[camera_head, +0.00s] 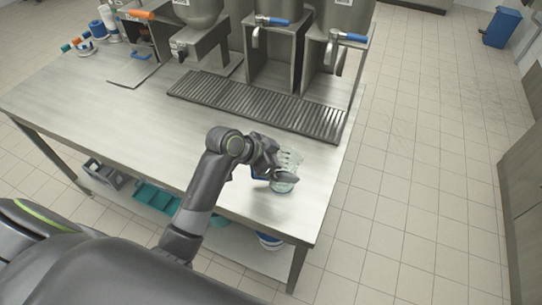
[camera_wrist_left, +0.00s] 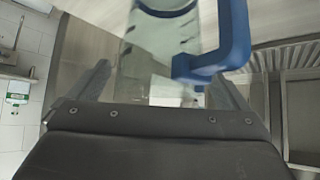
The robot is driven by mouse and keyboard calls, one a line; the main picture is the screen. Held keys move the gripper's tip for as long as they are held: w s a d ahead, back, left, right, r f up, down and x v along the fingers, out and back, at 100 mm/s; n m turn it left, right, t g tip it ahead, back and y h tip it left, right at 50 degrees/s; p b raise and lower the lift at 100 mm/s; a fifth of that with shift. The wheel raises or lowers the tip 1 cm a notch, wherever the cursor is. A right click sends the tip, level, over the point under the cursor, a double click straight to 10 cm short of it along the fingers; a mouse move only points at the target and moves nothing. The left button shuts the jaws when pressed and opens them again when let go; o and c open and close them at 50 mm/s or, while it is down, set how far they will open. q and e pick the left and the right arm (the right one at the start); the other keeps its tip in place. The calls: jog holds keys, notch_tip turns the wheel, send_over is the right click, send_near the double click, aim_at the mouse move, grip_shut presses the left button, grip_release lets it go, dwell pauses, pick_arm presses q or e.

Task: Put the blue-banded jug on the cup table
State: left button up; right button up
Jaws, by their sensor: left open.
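The clear jug (camera_head: 291,157) with measuring marks stands on the steel table near its front right corner. In the left wrist view the jug (camera_wrist_left: 160,50) shows its blue rim band and a blue handle (camera_wrist_left: 236,38). My left gripper (camera_head: 277,172) is at the jug and hides part of it in the head view. Its two fingers are apart, one on each side of the jug in the left wrist view (camera_wrist_left: 162,75). I cannot tell whether they touch it. My right gripper is not in view.
Steel dispensers with blue-handled taps (camera_head: 272,21) and one orange-handled tap (camera_head: 141,14) stand along the back of the table (camera_head: 110,120). A slotted drip tray (camera_head: 250,107) lies before them. Bins (camera_head: 155,197) sit on the lower shelf.

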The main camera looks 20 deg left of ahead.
pick_arm(q)
jog(key=v, duration=1.2)
jog(key=shift+b, duration=0.35)
